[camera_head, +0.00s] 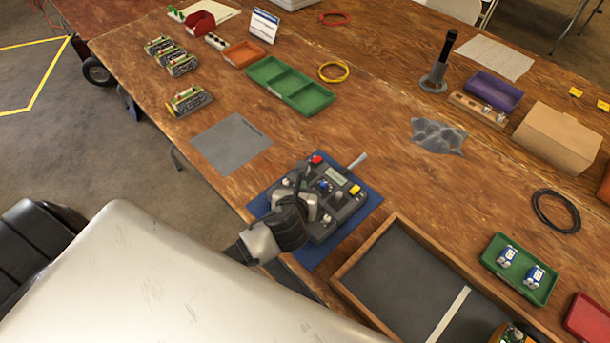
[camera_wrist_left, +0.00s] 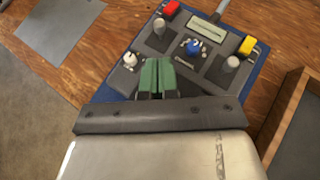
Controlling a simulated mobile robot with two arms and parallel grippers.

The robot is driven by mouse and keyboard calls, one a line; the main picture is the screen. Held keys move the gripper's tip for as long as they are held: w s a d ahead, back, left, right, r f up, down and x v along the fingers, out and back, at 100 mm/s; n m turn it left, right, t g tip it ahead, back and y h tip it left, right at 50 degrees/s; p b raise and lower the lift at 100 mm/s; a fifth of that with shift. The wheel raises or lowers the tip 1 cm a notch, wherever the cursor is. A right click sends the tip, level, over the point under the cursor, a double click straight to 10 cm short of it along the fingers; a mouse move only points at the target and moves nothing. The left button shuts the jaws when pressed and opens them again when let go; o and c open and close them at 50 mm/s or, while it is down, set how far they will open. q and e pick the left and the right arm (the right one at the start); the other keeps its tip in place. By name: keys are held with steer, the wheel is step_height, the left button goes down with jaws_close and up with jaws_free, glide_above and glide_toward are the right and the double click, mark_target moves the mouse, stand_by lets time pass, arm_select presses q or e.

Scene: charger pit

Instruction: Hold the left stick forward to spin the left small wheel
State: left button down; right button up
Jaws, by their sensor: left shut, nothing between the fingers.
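The dark grey controller (camera_head: 345,208) lies on a blue mat (camera_head: 366,213); in the left wrist view the controller (camera_wrist_left: 218,73) shows two grey upright sticks on dark square bases. The left stick (camera_wrist_left: 159,27) stands below the red button (camera_wrist_left: 171,8); the right stick (camera_wrist_left: 232,62) stands near the yellow button (camera_wrist_left: 247,45). My left gripper (camera_wrist_left: 158,76) is shut and empty, its green finger pads together over the controller's near part, short of the left stick and apart from it in the picture. My right gripper is not in view. I cannot make out the left small wheel.
A wood-framed pit (camera_head: 375,258) with a dark floor lies right of the controller, with a small device (camera_head: 515,333) at its near edge. A grey sheet (camera_head: 231,142) lies to the left. Trays and boxes stand farther back. The wooden table between is mostly clear.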

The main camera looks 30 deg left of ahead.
arm_select(q)
steer(key=x, duration=0.7)
steer(key=shift+w+f, duration=0.15)
steer(key=shift+w, duration=0.1)
